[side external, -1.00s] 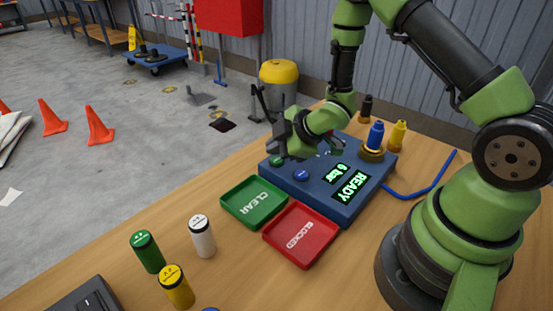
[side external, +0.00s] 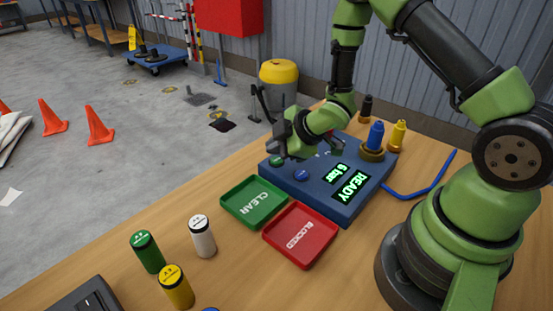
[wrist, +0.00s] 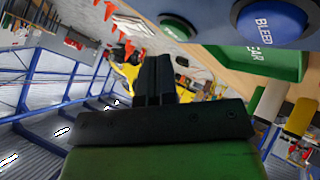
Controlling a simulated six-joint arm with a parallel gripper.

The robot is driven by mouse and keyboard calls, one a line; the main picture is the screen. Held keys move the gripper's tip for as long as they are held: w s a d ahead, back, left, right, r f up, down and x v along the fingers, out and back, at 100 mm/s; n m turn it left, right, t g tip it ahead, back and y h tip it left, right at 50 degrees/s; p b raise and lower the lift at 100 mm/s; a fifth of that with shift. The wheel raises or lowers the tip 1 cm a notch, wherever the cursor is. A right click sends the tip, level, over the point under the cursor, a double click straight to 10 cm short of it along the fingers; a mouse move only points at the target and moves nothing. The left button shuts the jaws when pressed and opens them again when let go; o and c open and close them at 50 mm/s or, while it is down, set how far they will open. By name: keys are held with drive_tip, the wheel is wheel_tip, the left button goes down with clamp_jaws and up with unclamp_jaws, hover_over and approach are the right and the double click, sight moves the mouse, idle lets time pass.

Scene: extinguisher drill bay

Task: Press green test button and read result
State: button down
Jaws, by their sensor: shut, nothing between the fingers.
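The blue test box (side external: 330,205) sits on the wooden table, its lit display (side external: 349,182) reading "READY" and "6 bar". The green button (side external: 277,161) is at the box's left end, beside a blue button (side external: 302,175); the wrist view shows the blue one (wrist: 270,22) marked "BLEED". My gripper (side external: 285,148) is shut and empty, just above the green button; I cannot tell whether it touches. The shut fingers also show in the wrist view (wrist: 153,78). A blue nozzle (side external: 376,134) stands upright in a brass socket (side external: 372,153) on the box.
A green "CLEAR" tray (side external: 236,208) and a red "BLOCKED" tray (side external: 318,256) lie empty before the box. Green (side external: 147,252), white (side external: 202,236) and yellow (side external: 176,287) cylinders stand at the front. Yellow (side external: 398,134) and black (side external: 366,108) nozzles stand behind the box.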

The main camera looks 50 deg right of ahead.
sight(276, 161)
drive_tip(key=shift+f, duration=0.1)
drive_tip(key=shift+f, duration=0.3)
drive_tip(key=shift+f, duration=0.45)
idle(0.6)
drive_tip(key=shift+r, duration=0.85)
drive_tip(key=shift+r, duration=2.55)
